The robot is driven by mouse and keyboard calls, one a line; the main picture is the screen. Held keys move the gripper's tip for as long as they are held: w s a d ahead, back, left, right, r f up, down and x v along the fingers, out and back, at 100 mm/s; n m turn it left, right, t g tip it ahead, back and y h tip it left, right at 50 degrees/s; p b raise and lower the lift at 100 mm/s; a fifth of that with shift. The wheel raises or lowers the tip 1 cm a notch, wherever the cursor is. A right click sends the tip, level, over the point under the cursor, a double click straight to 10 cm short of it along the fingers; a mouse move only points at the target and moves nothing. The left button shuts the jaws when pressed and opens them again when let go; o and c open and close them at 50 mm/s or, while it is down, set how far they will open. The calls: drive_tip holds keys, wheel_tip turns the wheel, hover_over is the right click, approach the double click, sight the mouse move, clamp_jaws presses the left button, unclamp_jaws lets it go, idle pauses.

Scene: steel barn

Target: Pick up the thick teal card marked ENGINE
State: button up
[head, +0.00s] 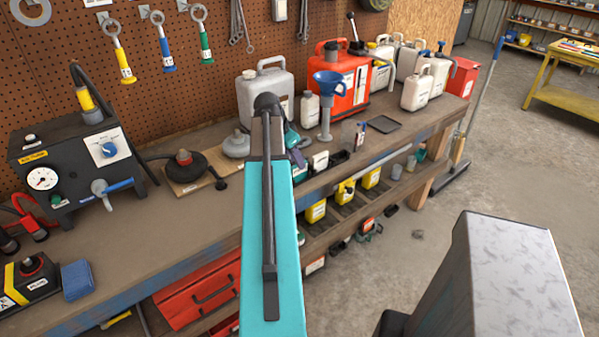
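I cannot make out a thick teal card marked ENGINE in the head view. My teal arm rises through the middle of the picture and covers part of the workbench (215,212). A small teal piece (292,138) shows just right of the arm's upper end, partly hidden; I cannot tell whether it is part of my wrist or a thing on the bench. My gripper's fingers are not visible, so whether they hold anything does not show.
A black gauge box (75,160) stands at the bench's left, with a blue block (77,280) near the front edge. Concrete floor (400,270) is open at right.

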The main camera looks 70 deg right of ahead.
sight(299, 172)
drive_tip(key=shift+p+x, duration=0.7)
drive_tip(key=shift+x, duration=1.3)
drive_tip(key=shift+s, duration=0.1)
clamp_jaws()
